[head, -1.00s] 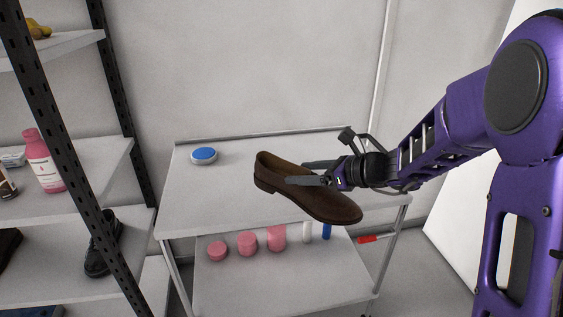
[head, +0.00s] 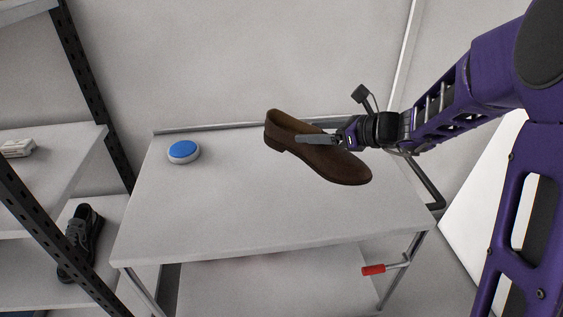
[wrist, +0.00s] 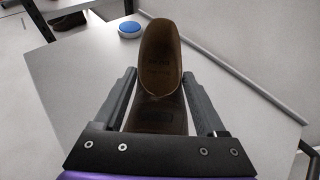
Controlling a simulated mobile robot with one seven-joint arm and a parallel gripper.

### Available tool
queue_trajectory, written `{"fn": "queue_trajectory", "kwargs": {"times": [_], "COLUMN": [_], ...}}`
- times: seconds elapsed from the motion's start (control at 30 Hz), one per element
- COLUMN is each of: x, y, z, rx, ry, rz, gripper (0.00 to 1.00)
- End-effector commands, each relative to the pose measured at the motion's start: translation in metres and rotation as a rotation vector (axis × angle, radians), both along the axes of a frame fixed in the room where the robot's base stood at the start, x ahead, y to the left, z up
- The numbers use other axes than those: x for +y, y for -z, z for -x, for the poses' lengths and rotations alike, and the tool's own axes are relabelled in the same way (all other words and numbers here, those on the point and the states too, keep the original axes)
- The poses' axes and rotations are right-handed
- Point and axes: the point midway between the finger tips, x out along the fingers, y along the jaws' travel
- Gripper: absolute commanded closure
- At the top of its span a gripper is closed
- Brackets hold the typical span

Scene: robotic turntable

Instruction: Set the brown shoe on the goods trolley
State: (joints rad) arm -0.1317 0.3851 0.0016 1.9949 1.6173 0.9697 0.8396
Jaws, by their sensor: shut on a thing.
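The brown shoe (head: 325,157) is held in my gripper (head: 325,139), which is shut on its sides near the opening. In the head view its toe points to the lower right and its heel to the upper left. It appears above the top shelf of the goods trolley (head: 220,220); I cannot tell how large the gap is. In the wrist view the shoe (wrist: 161,60) sits between the two fingers (wrist: 158,102), with the trolley top (wrist: 75,95) beneath.
A blue and white round button (head: 183,151) lies at the trolley's back left; the rest of its top is clear. A shelf rack (head: 80,75) with a black shoe (head: 80,242) stands at the left. A red-handled bar (head: 374,269) shows at the trolley's right.

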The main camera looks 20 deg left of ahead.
Motion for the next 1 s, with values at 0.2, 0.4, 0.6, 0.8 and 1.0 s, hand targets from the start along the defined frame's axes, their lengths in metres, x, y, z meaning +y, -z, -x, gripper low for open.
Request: {"fn": "queue_trajectory", "kwargs": {"times": [0.2,0.4,0.6,0.8,1.0], "x": [0.0,0.0,0.001,0.0,0.0], "y": [0.043,0.061,0.086,0.097,0.098], "z": [0.001,0.0,0.001,0.0,0.0], "rx": [0.006,0.002,0.005,0.0,0.0], "ry": [-0.001,0.0,-0.001,-0.001,0.0], "rz": [-0.001,-0.001,0.0,-0.001,0.0], "gripper": [1.0,1.0,1.0,1.0,1.0]}}
